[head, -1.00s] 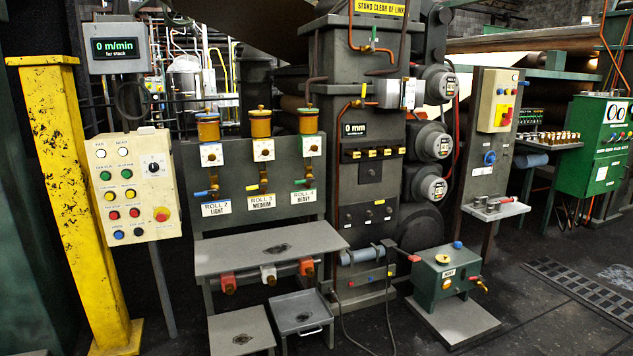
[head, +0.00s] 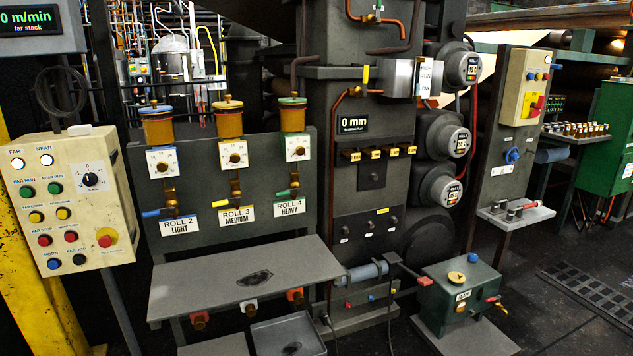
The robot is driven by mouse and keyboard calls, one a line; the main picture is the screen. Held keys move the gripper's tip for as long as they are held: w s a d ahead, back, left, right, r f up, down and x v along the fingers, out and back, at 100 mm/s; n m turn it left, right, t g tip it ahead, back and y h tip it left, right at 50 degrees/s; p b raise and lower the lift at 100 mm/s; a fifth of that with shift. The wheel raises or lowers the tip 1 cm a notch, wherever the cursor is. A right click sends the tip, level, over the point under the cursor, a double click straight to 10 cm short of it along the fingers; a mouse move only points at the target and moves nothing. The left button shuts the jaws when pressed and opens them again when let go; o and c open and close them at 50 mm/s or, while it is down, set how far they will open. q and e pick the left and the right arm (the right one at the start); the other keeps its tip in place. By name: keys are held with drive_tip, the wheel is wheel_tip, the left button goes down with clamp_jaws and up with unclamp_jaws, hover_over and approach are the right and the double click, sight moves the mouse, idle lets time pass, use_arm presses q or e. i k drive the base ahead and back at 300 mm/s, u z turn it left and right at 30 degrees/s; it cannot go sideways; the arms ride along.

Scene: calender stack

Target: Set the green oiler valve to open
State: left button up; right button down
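The green oiler (head: 292,118) is the right one of three amber oilers on the grey panel, with a green cap and a dial plate (head: 297,148). Its green valve lever (head: 281,194) sits below, above the "ROLL 4 HEAVY" label (head: 290,208), and points left, roughly level. The yellow lever (head: 230,203) and blue lever (head: 157,212) of the other oilers also point left. Neither of my grippers is in the head view.
A grey shelf (head: 200,283) juts out below the oilers, with a dark stain on it. A cream button box (head: 68,200) stands at the left. A green box (head: 455,300) stands on the floor at the right.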

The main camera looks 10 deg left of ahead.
sight(298, 190)
drive_tip(key=u, duration=0.6)
drive_tip(key=i, duration=1.15)
drive_tip(key=u, duration=0.9)
